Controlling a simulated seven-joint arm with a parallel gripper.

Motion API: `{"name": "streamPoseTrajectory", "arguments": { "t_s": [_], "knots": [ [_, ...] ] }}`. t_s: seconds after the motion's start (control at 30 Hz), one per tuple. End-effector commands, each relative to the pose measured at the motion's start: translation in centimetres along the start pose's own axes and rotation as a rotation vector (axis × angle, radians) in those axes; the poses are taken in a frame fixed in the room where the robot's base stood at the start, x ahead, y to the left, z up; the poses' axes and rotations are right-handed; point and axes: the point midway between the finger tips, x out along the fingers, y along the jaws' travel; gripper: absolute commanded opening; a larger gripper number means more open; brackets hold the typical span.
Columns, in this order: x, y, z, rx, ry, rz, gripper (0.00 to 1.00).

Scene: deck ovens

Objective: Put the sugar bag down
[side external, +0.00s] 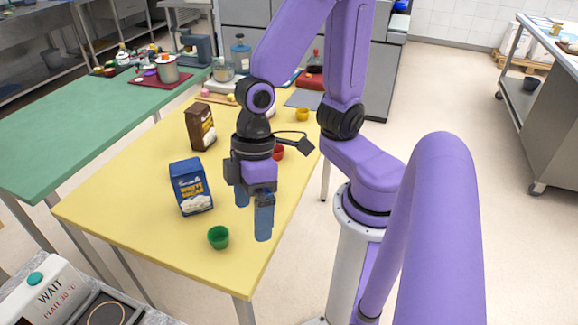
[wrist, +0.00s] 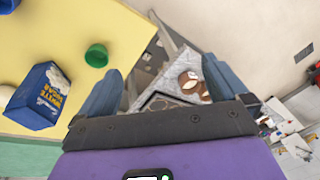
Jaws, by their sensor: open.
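The sugar bag, a blue "white sugar" pack (side external: 190,187), stands upright on the yellow table (side external: 115,198). It also shows at the left of the wrist view (wrist: 38,97). My gripper (side external: 253,215) is above the table near its right edge, to the right of the bag and apart from it. Its blue fingers are open, with nothing between them. In the wrist view the fingers (wrist: 165,90) are spread wide, with the floor and a grey counter seen beyond.
A green cup (side external: 218,237) stands near the table's front edge, close to my gripper. A brown bag (side external: 200,127), a red cup (side external: 278,152) and a yellow cup (side external: 302,114) stand farther back. A green table (side external: 95,128) adjoins at the left. The front left of the yellow table is clear.

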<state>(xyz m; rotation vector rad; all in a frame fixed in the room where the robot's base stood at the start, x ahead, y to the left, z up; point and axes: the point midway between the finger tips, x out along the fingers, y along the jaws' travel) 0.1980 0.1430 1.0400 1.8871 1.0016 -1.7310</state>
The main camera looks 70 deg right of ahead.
Motion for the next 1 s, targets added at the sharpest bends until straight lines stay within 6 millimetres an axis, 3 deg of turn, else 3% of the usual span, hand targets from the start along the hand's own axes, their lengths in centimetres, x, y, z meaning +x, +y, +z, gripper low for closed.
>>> {"name": "streamPoseTrajectory", "arguments": {
  "t_s": [0.1, 0.3, 1.0],
  "knots": [
    [-2.7, 1.1, 4.2, -0.155, -0.071, 0.06, 1.0],
    [-4.9, 2.8, 7.9, -0.278, -0.148, 0.14, 1.0],
    [-5.2, 3.0, 8.2, -0.291, -0.159, 0.151, 1.0]
  ]
}}
